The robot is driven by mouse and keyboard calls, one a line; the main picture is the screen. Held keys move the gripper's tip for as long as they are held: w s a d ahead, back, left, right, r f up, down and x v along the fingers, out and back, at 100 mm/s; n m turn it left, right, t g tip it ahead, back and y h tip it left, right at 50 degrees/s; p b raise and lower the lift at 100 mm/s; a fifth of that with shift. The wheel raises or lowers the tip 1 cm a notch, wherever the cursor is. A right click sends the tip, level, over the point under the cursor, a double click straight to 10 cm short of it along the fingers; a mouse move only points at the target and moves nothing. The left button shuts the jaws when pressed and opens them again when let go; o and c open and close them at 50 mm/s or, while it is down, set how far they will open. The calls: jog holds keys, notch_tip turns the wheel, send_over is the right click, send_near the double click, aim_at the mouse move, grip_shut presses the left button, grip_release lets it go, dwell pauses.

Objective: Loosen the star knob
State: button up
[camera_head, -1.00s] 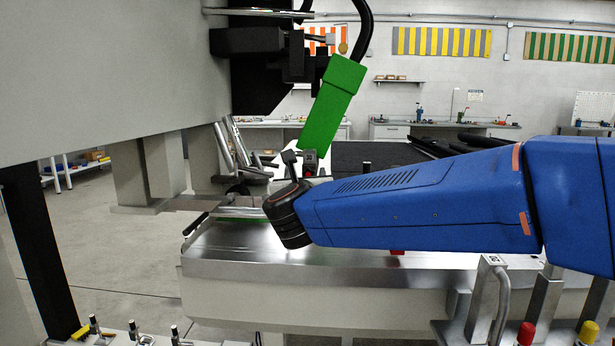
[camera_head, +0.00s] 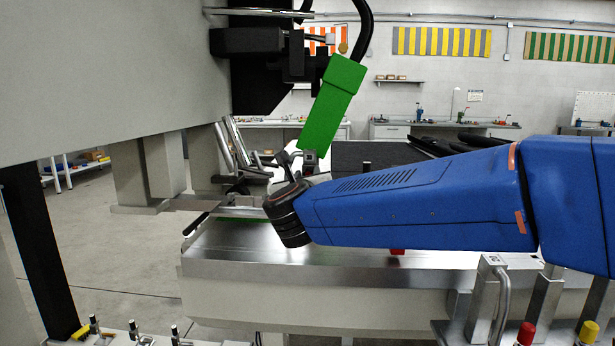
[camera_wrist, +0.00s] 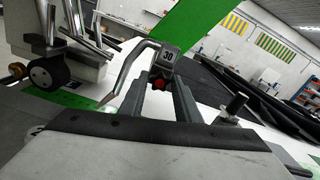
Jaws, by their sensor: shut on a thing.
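A small dark block marked 30 (camera_wrist: 166,56) shows in the wrist view, below a green torch body. A small red knob (camera_wrist: 159,84), which looks like the star knob, sits just under it. My gripper (camera_wrist: 161,79) reaches to it with one finger on either side and is shut on it. The fingers hide part of the knob, so its lobes are not clear. In the head view, my gripper (camera_head: 291,160) is small and partly hidden at the wrist's far side, near the green torch body's (camera_head: 332,105) lower end.
A bent metal torch neck (camera_wrist: 129,70) passes close to the left finger. A shiny metal bed (camera_head: 330,262) lies below the arm. A large grey gantry part (camera_head: 110,75) fills the upper left.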

jog(key=o, duration=1)
jog(key=shift+o, duration=0.2)
jog(key=shift+s, duration=0.1)
jog(key=s, duration=1.7)
jog(key=shift+a, duration=0.3)
jog(key=shift+s, duration=0.1)
